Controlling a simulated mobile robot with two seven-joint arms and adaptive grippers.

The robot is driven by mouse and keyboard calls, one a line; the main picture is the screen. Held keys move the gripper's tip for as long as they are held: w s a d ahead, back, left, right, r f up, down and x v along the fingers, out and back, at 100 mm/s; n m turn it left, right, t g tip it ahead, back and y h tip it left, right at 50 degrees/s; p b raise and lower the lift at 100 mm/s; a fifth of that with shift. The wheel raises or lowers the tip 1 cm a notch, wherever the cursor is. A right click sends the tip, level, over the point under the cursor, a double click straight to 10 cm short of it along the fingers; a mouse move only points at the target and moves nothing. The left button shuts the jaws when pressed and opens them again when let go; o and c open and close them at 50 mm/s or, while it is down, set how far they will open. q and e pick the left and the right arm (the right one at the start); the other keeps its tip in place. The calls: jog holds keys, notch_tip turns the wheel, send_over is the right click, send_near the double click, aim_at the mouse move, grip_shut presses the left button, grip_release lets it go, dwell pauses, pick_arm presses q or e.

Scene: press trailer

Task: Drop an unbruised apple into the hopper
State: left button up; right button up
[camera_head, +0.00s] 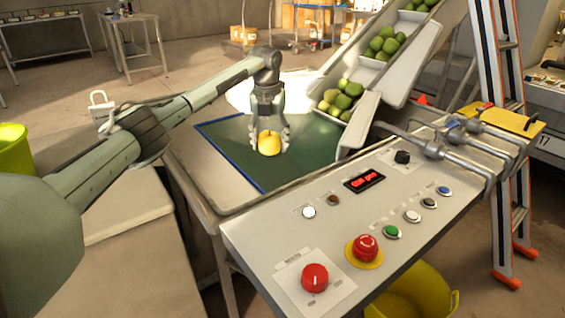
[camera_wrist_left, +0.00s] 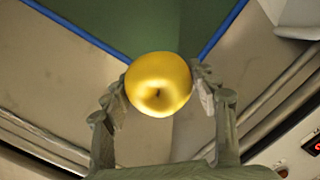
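My left gripper (camera_head: 268,141) is shut on a yellow apple (camera_head: 269,144), over the green mat (camera_head: 233,140) on the metal table. In the left wrist view the apple (camera_wrist_left: 158,85) sits between the two fingers, which touch its sides. No bruise shows on its visible skin. I cannot tell whether it touches the surface below. Several green apples (camera_head: 345,94) lie at the foot of a slanted pale chute (camera_head: 415,66), with more on the chute. I cannot tell which part is the hopper. My right gripper is out of view.
A control panel (camera_head: 330,225) with a red knob (camera_head: 315,277), a red stop button (camera_head: 366,247) and small buttons stands in front. Metal levers (camera_head: 430,150) stick out at its right. An orange-and-grey ladder (camera_head: 505,140) stands right; a yellow bucket (camera_head: 415,290) is below.

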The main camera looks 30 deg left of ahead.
pick_arm(q)
jog(key=o, duration=0.4)
jog(key=shift+o, duration=0.2)
jog(key=shift+r, duration=0.1)
jog(key=r, duration=0.4)
jog(key=s+r, duration=0.1)
jog(key=r, duration=0.6)
jog(key=shift+s+d+r, duration=0.2)
jog(key=shift+d+r, duration=0.1)
jog(key=shift+r, duration=0.1)
jog(key=shift+f, duration=0.1)
